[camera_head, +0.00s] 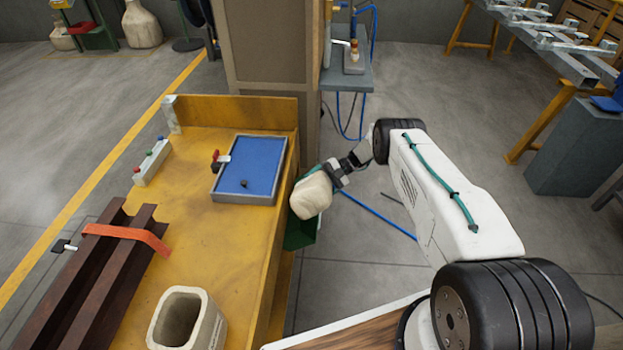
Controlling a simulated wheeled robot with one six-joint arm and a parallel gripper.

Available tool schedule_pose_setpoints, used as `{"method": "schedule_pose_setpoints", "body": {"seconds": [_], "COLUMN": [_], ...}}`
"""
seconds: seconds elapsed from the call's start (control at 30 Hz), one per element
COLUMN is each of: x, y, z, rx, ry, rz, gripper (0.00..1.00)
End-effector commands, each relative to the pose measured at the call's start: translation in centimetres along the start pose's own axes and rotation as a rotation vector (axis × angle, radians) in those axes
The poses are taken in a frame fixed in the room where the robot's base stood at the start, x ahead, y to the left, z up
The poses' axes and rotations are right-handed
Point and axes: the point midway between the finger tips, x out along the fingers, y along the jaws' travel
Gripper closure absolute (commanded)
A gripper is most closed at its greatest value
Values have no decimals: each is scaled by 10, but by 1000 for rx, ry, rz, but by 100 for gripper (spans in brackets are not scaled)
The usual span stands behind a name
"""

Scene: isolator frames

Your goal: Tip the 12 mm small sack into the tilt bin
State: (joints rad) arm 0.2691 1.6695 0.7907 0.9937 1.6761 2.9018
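A small cream sack (311,196) hangs at the end of my arm, just off the right edge of the yellow bench. My gripper (333,176) is at the sack's upper right end and appears shut on it; the fingertips are partly hidden by the sack. The sack is tilted, its bulky end toward the lower left. A dark green bin (301,232), which looks like the tilt bin, is below and behind the sack beside the bench. The sack hides much of the bin, and its inside is hard to see. No size marking is readable.
The yellow bench (215,225) carries a blue-lined tray (252,168), brown steel beams (95,270) with an orange strap, and an open beige container (188,318). A tall brown column (270,55) stands behind.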

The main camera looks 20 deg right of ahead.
Motion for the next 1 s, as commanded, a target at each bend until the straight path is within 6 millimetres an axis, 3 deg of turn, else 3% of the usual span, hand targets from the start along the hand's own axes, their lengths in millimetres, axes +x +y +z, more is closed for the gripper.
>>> {"method": "schedule_pose_setpoints", "body": {"seconds": [0.4, 1.0], "x": [16, 34], "y": [7, 12], "z": [-5, -61], "rx": [-50, -428], "ry": [-20, -303], "rz": [-31, -184], "gripper": [50, 50]}}
